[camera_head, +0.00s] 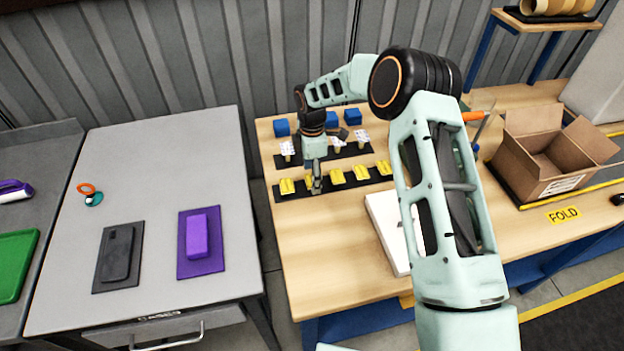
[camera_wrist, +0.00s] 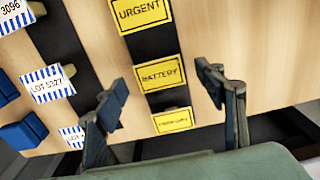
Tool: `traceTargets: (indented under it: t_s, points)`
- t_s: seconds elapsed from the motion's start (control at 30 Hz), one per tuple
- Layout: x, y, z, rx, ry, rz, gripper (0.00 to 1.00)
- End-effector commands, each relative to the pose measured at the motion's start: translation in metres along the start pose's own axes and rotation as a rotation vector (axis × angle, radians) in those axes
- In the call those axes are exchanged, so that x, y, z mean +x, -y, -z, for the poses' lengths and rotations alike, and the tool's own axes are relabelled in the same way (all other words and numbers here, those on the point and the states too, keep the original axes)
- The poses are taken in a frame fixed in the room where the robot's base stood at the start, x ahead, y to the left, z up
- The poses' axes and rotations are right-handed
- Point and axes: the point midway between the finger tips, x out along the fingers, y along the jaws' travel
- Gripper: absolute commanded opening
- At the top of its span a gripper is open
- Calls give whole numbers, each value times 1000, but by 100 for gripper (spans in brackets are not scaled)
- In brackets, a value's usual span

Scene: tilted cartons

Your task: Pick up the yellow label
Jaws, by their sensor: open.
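Several yellow labels stand in a row on a black strip on the wooden table, one at the row's left end (camera_head: 287,186) and another towards its middle (camera_head: 337,176). In the wrist view, three yellow labels read URGENT (camera_wrist: 141,13), BATTERY (camera_wrist: 160,76) and, on the lowest, small unreadable text (camera_wrist: 173,120). My gripper (camera_head: 316,186) is over the left part of this row and hides part of it. In the wrist view my gripper (camera_wrist: 163,84) is open, with the BATTERY label showing between its fingers. Contact with any label is not visible.
White striped labels (camera_wrist: 47,84) stand on a parallel black strip, with blue blocks (camera_head: 282,127) behind. A white flat box (camera_head: 388,230) and an open carton (camera_head: 550,150) are to the right. The table's front left is bare. A grey table (camera_head: 150,165) stands left across a gap.

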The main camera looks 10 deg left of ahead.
Motion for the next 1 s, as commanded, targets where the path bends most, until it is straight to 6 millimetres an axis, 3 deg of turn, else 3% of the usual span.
traceTargets:
  t_s: [1.0]
  points:
    - [5, 0, 0, 0, 0, -1, 64]
